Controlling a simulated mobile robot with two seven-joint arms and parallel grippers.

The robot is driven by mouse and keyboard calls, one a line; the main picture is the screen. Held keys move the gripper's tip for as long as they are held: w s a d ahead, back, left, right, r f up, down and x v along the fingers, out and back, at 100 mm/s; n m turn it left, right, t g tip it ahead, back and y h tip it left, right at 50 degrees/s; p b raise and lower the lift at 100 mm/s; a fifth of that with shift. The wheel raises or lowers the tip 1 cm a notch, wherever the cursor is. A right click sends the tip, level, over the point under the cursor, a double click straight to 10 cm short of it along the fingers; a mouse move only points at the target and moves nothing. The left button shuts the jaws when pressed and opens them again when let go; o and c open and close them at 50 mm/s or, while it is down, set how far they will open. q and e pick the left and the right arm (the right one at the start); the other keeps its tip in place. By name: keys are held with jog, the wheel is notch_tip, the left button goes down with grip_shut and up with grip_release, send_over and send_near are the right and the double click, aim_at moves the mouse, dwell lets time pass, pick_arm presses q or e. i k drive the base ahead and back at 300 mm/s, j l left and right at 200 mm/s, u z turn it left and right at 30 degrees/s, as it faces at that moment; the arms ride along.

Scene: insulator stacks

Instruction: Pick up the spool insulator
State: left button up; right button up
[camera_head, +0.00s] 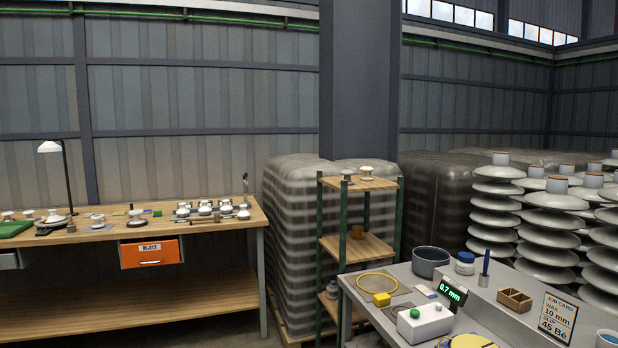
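No gripper of mine shows in the head view. I cannot tell for certain which piece is the spool insulator. A small brown, spool-like piece (357,231) stands on the middle board of the green-posted shelf rack (330,248). A small white piece (366,171) and a darker piece with a pale top (347,175) stand on its top board. A greyish piece (332,290) is on the lowest board, partly hidden by a post. Several white insulators (205,207) stand on the wooden workbench (165,230) at left, too small to tell apart.
A grey table (480,310) at front right holds a bowl (431,262), a gauge and a job card (557,318). Tall insulator stacks (497,205) stand behind it. Wrapped pallets (290,230) stand behind the rack.

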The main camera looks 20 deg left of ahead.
aim_at(346, 173)
jog(key=i+j+u, duration=0.35)
jog(key=i+j, duration=0.75)
jog(key=i, duration=0.15)
jog(key=i+j+u, duration=0.15)
jog(key=i+j, duration=0.75)
jog(key=i, duration=0.3)
jog(key=u, duration=0.05)
